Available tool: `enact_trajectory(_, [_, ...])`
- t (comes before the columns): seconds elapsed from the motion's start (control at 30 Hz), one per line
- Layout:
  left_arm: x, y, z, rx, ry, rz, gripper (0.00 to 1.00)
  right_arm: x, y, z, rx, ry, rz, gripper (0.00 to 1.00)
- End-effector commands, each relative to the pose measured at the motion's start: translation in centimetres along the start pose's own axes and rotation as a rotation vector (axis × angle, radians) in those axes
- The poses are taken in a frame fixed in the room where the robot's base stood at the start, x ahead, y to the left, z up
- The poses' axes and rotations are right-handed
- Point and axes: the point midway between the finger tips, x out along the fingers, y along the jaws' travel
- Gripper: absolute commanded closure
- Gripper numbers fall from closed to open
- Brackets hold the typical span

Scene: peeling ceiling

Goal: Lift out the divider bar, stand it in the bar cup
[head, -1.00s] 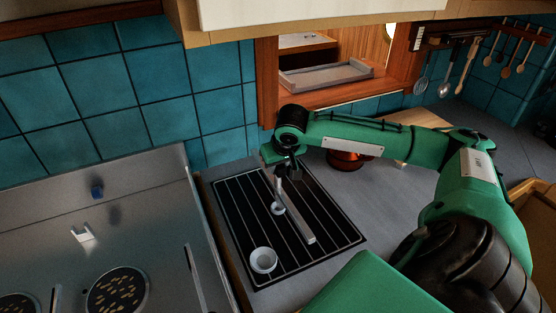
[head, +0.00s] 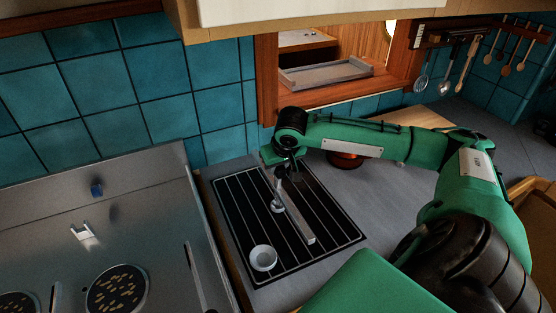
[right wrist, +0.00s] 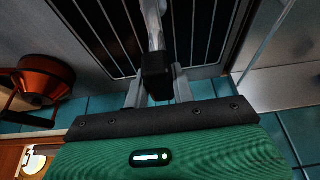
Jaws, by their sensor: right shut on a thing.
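The divider bar (head: 300,220) is a long pale grey bar slanting over the black striped rack (head: 340,235). My right gripper (head: 288,172) is at its far end. In the right wrist view, my right gripper (right wrist: 158,88) is shut on the bar's black end block, and a shiny metal part extends beyond it. I cannot tell whether the bar is clear of the rack. A round white cup (head: 263,258), which looks like the bar cup, stands on the rack's near left part, apart from the bar. My left gripper is not in view.
A small pale ring-shaped piece (head: 278,206) lies beside the bar, below a shiny shaft. A steel hob (head: 140,220) is at left. A reddish pot (head: 345,160) stands behind my right arm. A grey tray (head: 325,73) sits in the wall opening, and utensils hang at right.

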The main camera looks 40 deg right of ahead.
Motion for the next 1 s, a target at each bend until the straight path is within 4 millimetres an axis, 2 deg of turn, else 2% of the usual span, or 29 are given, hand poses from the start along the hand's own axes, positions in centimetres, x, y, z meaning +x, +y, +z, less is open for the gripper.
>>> enact_trajectory(0.83, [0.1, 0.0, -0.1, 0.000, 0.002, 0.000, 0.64, 1.4, 0.0, 0.6, 0.000, 0.000, 0.000, 1.00])
enact_trajectory(0.87, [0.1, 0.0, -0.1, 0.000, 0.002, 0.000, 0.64, 1.4, 0.0, 0.6, 0.000, 0.000, 0.000, 0.71])
enact_trajectory(0.97, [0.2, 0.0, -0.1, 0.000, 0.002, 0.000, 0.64, 1.4, 0.0, 0.6, 0.000, 0.000, 0.000, 0.51])
enact_trajectory(1.0, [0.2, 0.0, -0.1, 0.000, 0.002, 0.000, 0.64, 1.4, 0.0, 0.6, 0.000, 0.000, 0.000, 0.49])
